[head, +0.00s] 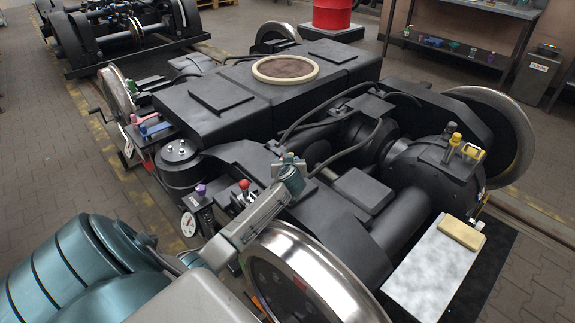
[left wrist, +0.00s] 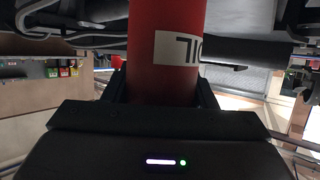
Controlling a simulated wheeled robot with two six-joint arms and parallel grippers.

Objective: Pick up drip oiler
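The drip oiler (left wrist: 178,25) is a red cylinder with a white label, upside down in the left wrist view, on which dark letters like OIL show. It fills the middle of that view. My left gripper (left wrist: 162,92) has a dark finger against each side of it and looks shut on it. The palm hides the oiler's near end. In the head view my left gripper (head: 290,178) is over the near side of the bogie, above the front wheel. The oiler cannot be made out there. My right gripper is in neither view.
The black bogie (head: 215,110) with hoses and wheels (head: 315,280) crowds the middle. A red-topped lever (head: 244,185) and a gauge (head: 189,224) stand close left of the gripper. A pale plate (head: 430,275) bears a tan block (head: 460,232). A red drum (head: 332,14) stands behind.

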